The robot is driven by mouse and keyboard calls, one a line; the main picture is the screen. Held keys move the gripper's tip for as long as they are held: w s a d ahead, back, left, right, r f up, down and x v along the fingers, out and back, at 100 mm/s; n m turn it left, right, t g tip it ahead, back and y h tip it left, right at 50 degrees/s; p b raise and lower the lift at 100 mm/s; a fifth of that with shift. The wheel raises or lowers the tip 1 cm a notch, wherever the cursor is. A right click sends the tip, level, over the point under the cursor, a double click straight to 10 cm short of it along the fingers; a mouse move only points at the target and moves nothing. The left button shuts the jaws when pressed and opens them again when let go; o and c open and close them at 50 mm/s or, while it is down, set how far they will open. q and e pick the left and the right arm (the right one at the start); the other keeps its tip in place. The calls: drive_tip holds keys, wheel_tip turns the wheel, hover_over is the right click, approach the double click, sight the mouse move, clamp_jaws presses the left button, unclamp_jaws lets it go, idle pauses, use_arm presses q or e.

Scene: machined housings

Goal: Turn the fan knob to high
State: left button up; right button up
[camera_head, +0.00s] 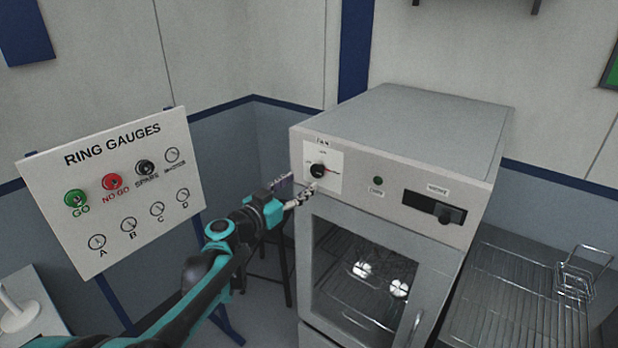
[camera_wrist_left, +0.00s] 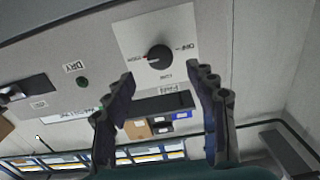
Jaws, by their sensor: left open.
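The fan knob (camera_head: 318,170) is a round black knob on a white plate at the upper left of the grey oven's front. In the left wrist view the knob (camera_wrist_left: 158,57) appears upside down, with OFF to its right and LOW below it. A red line at the knob points left there, away from OFF, toward a small label; in the head view it points right. My left gripper (camera_head: 303,194) is just below and in front of the knob. Its fingers (camera_wrist_left: 161,76) are spread and empty, apart from the knob. My right gripper is out of view.
A ring gauges board (camera_head: 125,215) stands to the left. A wire rack (camera_head: 500,300) stands to the right.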

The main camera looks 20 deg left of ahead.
use_arm(q)
drive_tip(key=v, duration=0.5)
drive_tip(key=shift+d+f, duration=0.1)
drive_tip(key=s+d+f+g+b, duration=0.3)
drive_tip(key=s+d+f, duration=0.3)
drive_tip(key=f, duration=0.2)
drive_tip(key=s+d+f+g+b, duration=0.4)
drive_tip(key=s+d+f, duration=0.15)
drive_tip(key=f, duration=0.35)
drive_tip(key=s+a+f+n+g+y+b, duration=0.3)
drive_tip(key=s+f+y, duration=0.3)
drive_tip(key=s+f, duration=0.7)
drive_tip(key=shift+s+a+f+n+b, duration=0.25)
drive_tip(key=shift+a+n+b, duration=0.4)
drive_tip(key=shift+b, duration=0.25)
